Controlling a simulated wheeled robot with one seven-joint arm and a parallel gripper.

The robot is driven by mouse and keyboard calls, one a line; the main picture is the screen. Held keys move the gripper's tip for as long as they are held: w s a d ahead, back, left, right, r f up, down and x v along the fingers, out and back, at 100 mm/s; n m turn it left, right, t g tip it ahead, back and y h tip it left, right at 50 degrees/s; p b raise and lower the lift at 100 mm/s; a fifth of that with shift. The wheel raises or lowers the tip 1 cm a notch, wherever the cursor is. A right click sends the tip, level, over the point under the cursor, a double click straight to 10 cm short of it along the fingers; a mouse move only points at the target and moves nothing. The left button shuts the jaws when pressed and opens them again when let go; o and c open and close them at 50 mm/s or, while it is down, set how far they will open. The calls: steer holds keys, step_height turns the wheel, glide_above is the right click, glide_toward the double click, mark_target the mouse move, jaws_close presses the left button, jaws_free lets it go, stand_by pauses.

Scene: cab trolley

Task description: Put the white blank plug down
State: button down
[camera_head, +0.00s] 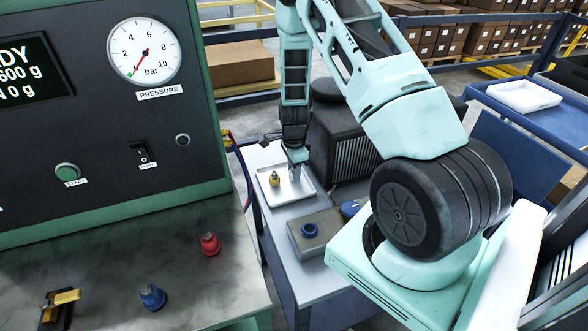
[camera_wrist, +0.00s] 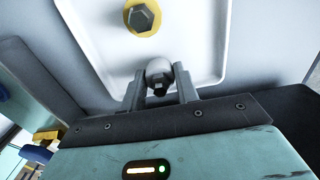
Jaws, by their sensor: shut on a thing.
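The white blank plug (camera_wrist: 158,70) is between the two fingertips of my gripper (camera_wrist: 160,82) in the wrist view, with a dark hex end facing the camera. My gripper is shut on it, over the white tray (camera_wrist: 92,42). In the head view my gripper (camera_head: 296,166) reaches down into the same white tray (camera_head: 268,203) on the grey trolley. The plug is small there and partly covered by the fingers. Whether it touches the tray floor I cannot tell.
A yellow plug (camera_head: 274,180) stands in the tray, close to my gripper. A grey block with a blue ring (camera_head: 310,230) sits in front. A dark ribbed machine (camera_head: 340,145) stands right of the tray. Red (camera_head: 210,244) and blue (camera_head: 152,297) plugs stand on the left bench.

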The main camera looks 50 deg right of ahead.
steer(key=shift+f, duration=0.15)
steer(key=c, duration=1.1)
jaws_free()
steer(key=shift+o, duration=0.2)
